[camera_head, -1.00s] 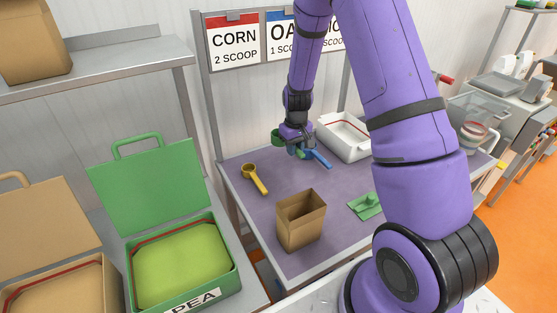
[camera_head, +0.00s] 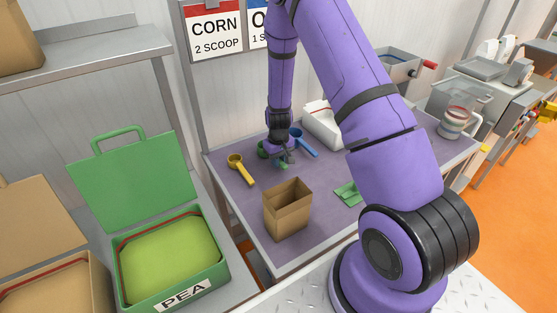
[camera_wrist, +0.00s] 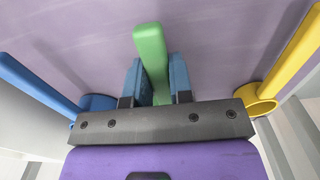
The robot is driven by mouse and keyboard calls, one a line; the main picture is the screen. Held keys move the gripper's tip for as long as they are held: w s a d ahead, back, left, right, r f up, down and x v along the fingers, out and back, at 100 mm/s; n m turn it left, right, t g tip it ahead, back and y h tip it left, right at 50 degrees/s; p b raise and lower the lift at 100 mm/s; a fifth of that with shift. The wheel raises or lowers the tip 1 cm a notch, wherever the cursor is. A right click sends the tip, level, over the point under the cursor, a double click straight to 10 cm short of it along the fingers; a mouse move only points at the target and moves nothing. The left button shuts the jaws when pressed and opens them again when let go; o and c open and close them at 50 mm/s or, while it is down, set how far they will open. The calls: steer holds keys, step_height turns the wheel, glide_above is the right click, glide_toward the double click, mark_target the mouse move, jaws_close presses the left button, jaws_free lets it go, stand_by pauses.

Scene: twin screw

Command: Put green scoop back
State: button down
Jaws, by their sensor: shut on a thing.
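The green scoop (camera_wrist: 150,48) has its handle between my two fingers in the wrist view, and my gripper (camera_wrist: 154,80) is shut on it. In the head view my gripper (camera_head: 284,158) is low over the purple table (camera_head: 232,198), between the yellow scoop (camera_head: 240,170) and the blue scoop (camera_head: 303,142). Only small parts of the green scoop (camera_head: 263,149) show there. I cannot tell whether it touches the table. In the wrist view the blue scoop (camera_wrist: 40,86) is left and the yellow scoop (camera_wrist: 292,66) right.
An open brown paper bag (camera_head: 288,212) stands at the front of the table. A green flat piece (camera_head: 347,194) lies right of it. A white container (camera_head: 322,125) is at the back. The open green PEA bin (camera_head: 222,262) stands left. My arm hides part of the table.

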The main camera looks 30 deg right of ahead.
steer(key=c, duration=1)
jaws_free()
steer(key=shift+f, duration=0.1)
